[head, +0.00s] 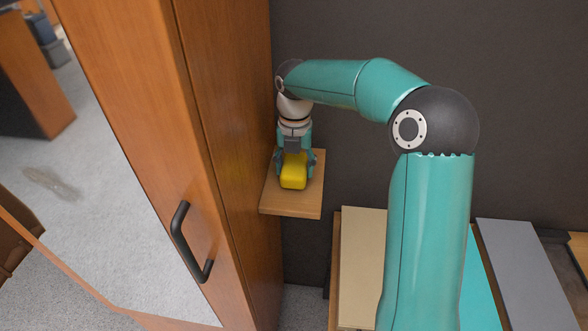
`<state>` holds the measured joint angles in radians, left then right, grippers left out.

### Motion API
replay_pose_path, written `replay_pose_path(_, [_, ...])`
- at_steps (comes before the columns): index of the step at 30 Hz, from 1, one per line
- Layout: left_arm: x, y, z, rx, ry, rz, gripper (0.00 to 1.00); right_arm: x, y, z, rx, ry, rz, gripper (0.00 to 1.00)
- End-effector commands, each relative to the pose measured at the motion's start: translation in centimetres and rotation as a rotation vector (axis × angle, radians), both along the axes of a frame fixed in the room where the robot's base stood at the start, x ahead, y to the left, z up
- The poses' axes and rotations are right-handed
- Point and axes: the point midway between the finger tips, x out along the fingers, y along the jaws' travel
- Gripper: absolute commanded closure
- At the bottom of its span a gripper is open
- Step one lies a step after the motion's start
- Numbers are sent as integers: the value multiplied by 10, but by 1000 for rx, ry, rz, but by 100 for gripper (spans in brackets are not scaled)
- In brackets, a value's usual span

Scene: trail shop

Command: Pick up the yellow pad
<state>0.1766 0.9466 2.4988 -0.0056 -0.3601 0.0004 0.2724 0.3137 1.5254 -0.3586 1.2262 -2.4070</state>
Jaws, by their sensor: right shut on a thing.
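The yellow pad (293,172) is a small, bright yellow block with rounded edges. It is at a small wooden shelf (290,206) beside the tall wooden cabinet. My right gripper (294,165) reaches down from above and is shut on the yellow pad, with one finger on each side. The pad's upper end is hidden by the gripper. I cannot tell whether the pad touches the shelf. My left gripper is not in view.
The wooden cabinet (228,120) with a black handle (183,243) stands close on the left of the shelf. A dark wall (520,110) is behind. At the lower right lie flat panels, a beige one (362,265) and a grey one (522,265).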

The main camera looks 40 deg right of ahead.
Motion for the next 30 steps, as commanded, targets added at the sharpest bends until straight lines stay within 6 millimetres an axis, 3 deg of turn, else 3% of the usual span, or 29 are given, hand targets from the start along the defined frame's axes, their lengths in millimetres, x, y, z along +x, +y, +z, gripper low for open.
replay_pose_path(8, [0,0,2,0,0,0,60,1,0,37,-2,-5,0,73])
replay_pose_path(21, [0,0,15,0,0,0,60,1,0,127,0,-4,1,73])
replay_pose_path(30, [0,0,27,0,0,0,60,1,1,173,0,-3,2,73])
